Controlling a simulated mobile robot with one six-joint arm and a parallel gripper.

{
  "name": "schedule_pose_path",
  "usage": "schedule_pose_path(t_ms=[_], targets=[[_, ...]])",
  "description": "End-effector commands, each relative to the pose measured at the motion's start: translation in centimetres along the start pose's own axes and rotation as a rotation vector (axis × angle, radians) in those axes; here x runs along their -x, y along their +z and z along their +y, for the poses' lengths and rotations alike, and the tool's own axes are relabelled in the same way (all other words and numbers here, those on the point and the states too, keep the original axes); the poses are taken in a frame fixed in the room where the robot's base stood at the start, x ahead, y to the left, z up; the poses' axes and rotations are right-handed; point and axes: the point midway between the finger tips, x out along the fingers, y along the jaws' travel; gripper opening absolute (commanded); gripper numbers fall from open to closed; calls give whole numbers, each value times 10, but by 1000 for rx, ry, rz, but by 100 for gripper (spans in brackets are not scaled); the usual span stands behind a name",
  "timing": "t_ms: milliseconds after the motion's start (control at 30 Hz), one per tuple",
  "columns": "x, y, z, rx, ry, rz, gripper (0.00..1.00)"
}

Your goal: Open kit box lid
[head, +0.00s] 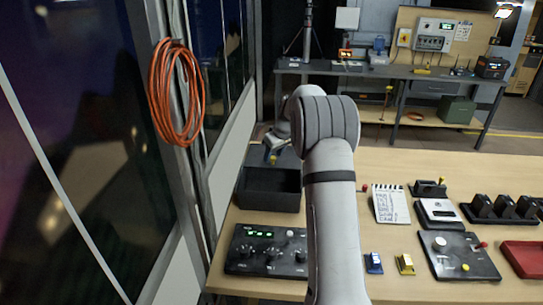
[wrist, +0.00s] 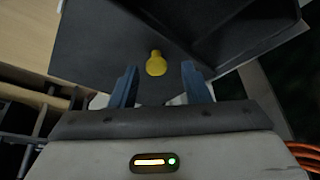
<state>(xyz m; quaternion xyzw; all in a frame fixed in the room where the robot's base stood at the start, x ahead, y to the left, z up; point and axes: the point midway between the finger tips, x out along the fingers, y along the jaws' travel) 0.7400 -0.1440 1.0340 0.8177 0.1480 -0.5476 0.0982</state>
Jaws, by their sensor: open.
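The kit box (head: 268,201) is a black box at the left of the wooden table. Its top looks open in the head view, with a dark panel, seemingly its lid (head: 256,160), raised along the far side. In the wrist view the yellow knob (wrist: 156,63) stands out from a dark panel (wrist: 100,45), between the two blue fingers. My gripper (wrist: 158,70) is open, with a gap on each side of the knob. My arm hides part of the area right of the box in the head view.
A control panel with a green display (head: 267,249) lies in front of the box. A notepad (head: 391,204), small switches and other devices stand to the right. An orange cable coil (head: 176,92) hangs on the left wall, close to the table. Bare tabletop lies beyond my arm.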

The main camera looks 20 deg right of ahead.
Motion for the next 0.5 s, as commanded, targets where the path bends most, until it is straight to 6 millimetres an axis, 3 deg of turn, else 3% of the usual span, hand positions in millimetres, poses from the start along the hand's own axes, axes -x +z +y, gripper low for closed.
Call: schedule_pose_path(t_ms=[300,500], targets=[[52,-2,2,0,3,4,43],[66,-2,2,-1,1,1,43]])
